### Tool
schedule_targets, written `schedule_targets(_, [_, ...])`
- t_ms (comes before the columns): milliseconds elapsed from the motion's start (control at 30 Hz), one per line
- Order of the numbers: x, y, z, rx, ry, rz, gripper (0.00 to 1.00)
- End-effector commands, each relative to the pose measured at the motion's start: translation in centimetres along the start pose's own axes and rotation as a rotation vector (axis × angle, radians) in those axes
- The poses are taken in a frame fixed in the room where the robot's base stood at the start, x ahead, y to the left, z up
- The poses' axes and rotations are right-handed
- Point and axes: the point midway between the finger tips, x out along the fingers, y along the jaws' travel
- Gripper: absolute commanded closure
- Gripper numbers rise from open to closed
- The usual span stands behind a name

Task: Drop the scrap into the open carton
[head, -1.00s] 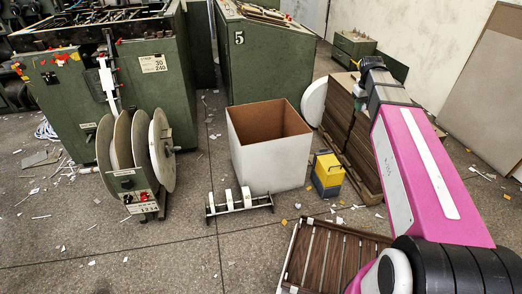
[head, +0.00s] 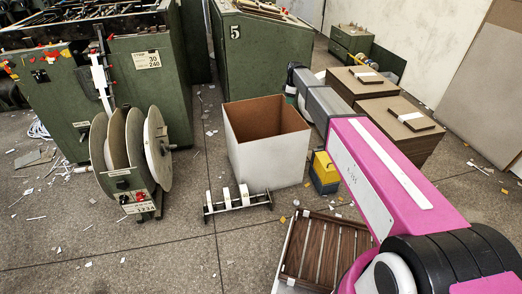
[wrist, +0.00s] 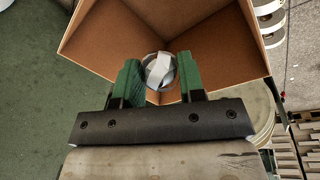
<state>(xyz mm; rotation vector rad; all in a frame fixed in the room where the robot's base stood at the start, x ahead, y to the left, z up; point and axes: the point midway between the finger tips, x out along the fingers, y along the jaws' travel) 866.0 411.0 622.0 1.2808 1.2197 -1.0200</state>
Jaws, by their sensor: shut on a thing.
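The open carton (head: 268,162) stands on the floor in mid view, white outside and brown inside. In the wrist view its brown inside (wrist: 215,40) fills the area beyond my fingers. My gripper (wrist: 159,78) has green fingers shut on the scrap (wrist: 159,71), a crumpled grey-white ball. The scrap shows against the carton's inside; its height above the carton floor is hard to tell. In the head view my arm reaches to the carton's back right side, and the scrap cannot be made out there.
A slatted pallet (head: 325,250) lies in front. Green machines (head: 265,65) stand behind and left.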

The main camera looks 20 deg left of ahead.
Motion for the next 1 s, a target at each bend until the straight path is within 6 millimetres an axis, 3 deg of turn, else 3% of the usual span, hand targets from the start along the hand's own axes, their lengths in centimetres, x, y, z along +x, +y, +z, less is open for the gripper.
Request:
schedule_targets(33, [1.6,1.1,-2.1,-0.054,0.007,-0.006,0.85])
schedule_targets(200, [5.5,2.3,-7.3,-0.226,0.033,-0.016,0.85])
schedule_targets(400, [8.5,2.8,-11.3,-0.361,0.053,-0.022,0.85])
schedule_targets(600, [9.6,2.7,-12.6,-0.410,0.061,-0.024,0.85])
schedule_targets(1000, [12.5,2.4,-12.3,-0.410,0.061,-0.024,0.85])
